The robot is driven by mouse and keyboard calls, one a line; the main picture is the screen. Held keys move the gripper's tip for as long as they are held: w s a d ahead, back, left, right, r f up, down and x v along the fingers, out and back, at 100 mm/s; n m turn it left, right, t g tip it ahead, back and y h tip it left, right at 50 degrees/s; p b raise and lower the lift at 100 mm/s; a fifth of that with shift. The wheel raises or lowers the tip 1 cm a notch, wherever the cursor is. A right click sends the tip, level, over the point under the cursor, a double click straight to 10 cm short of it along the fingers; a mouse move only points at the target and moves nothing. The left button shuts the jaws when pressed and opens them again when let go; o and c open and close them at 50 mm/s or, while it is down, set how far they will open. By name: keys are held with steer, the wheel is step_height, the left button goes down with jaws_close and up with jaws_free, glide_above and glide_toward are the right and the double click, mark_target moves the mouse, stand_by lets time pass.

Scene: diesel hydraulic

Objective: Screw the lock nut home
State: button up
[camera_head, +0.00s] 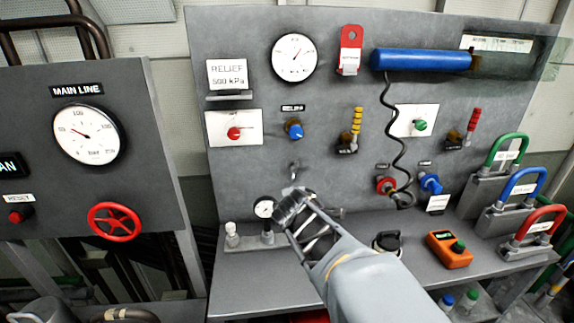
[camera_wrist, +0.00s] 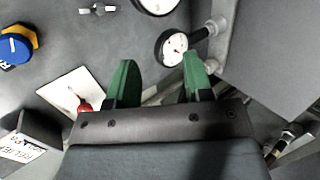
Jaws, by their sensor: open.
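A blue knob (camera_head: 294,130) sits under a small black label on the upright grey panel. In the wrist view the blue knob (camera_wrist: 13,47) is at the upper left edge, with an orange-yellow hexagonal nut (camera_wrist: 33,33) around its base; this looks like the lock nut. I cannot tell how tight it sits. My gripper (camera_head: 288,207) is low in front of the panel, below the knob and apart from it. In the wrist view its green fingers (camera_wrist: 160,82) are spread and empty.
A small gauge (camera_head: 264,208) on a bench fitting is close to my gripper; in the wrist view this gauge (camera_wrist: 172,46) shows near the right finger. A red knob (camera_head: 234,133) on a white plate is left of the blue knob. A "RELIEF 500 kPa" card (camera_head: 227,74) stands above on a small ledge.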

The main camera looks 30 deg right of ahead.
mark_target(296, 168)
steer(key=w+d+r+n+t+y+p, duration=0.1)
steer(key=w+d+r+n+t+p, duration=0.35)
steer(key=n, duration=1.15)
steer(key=shift+n+g, duration=0.3)
steer(key=shift+g, duration=0.25)
steer(key=d+b+x, duration=0.1)
steer(key=b+x, duration=0.1)
steer(key=x, duration=0.2)
steer(key=b+x, duration=0.1)
steer(key=x, duration=0.3)
steer(key=d+b+x, duration=0.1)
steer(key=b+x, duration=0.1)
steer(key=x, duration=0.3)
steer(key=shift+s+d+r+b, duration=0.15)
steer(key=shift+s+d+b, duration=0.15)
steer(key=shift+d, duration=0.05)
